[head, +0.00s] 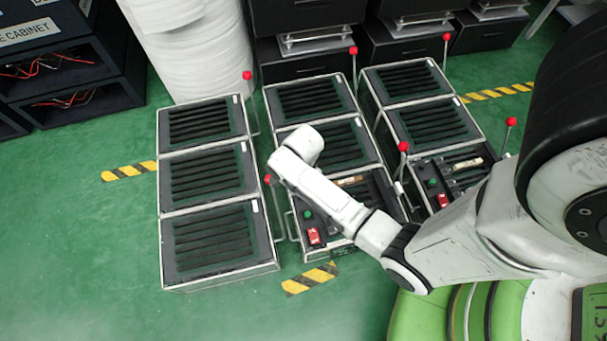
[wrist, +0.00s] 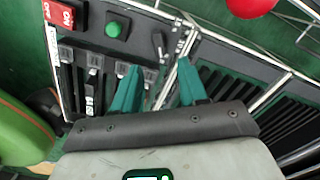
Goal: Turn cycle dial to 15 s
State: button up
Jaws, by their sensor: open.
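In the wrist view, a small black pointer knob (wrist: 158,44), possibly the cycle dial, sits on the dark control panel (wrist: 135,32) beside a green button (wrist: 116,28). The marks around it are too small to read. My gripper (wrist: 158,85) has two teal fingers, open and empty. In the picture they lie just below the knob, one to each side of it; I cannot tell their height above the panel. In the head view, my white arm reaches over the middle row of fixtures and hides part of it; the fingers and the knob do not show there.
A red switch (wrist: 63,14) and several small sliders (wrist: 94,64) share the panel. A red lever ball (wrist: 248,4) is close at the top right. In the head view, slatted units (head: 208,180) stand in rows with upright red-knobbed levers (head: 248,76). Green floor (head: 90,240) is clear at left.

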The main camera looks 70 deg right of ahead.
notch_tip(320, 180, down, 7)
jog(key=b, duration=0.3)
jog(key=shift+c, duration=0.2)
grip_shut()
